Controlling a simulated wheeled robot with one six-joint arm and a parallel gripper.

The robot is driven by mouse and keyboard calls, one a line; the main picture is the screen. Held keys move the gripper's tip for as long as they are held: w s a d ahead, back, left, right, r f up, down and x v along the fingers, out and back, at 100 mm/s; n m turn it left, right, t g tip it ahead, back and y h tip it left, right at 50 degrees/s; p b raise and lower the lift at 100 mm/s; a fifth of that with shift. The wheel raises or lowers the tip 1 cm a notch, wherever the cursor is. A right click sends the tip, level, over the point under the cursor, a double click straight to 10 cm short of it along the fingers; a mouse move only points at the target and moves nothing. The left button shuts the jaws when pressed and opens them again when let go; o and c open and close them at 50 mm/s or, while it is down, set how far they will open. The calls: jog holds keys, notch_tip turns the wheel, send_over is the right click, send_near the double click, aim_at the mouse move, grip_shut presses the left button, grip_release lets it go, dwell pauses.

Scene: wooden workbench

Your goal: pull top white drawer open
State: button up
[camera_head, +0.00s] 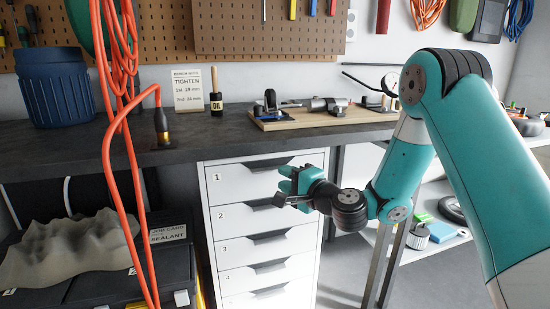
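The white drawer cabinet (210,240) stands under the workbench, with several numbered drawers. The top white drawer (240,183), marked 1, looks flush with the drawers below. It has a dark cut-out grip along its upper edge. My gripper (279,200) is in front of the right part of the top drawer, near the border with drawer 2 (237,216). It points left and covers part of the drawer front. The gripper looks empty. Its fingers overlap in this view, so their opening and any contact with the drawer cannot be told.
The dark workbench top (220,138) runs above the cabinet. An orange cable (126,170) hangs left of the drawers. A table leg (379,265) and a shelf with tools (435,235) stand to the right. Open floor (340,285) shows beside the cabinet.

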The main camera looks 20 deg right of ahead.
aim_at(273, 171)
jog(key=shift+p+x, duration=0.8)
jog(key=shift+x, duration=1.45)
jog(key=shift+c, duration=0.5)
grip_shut()
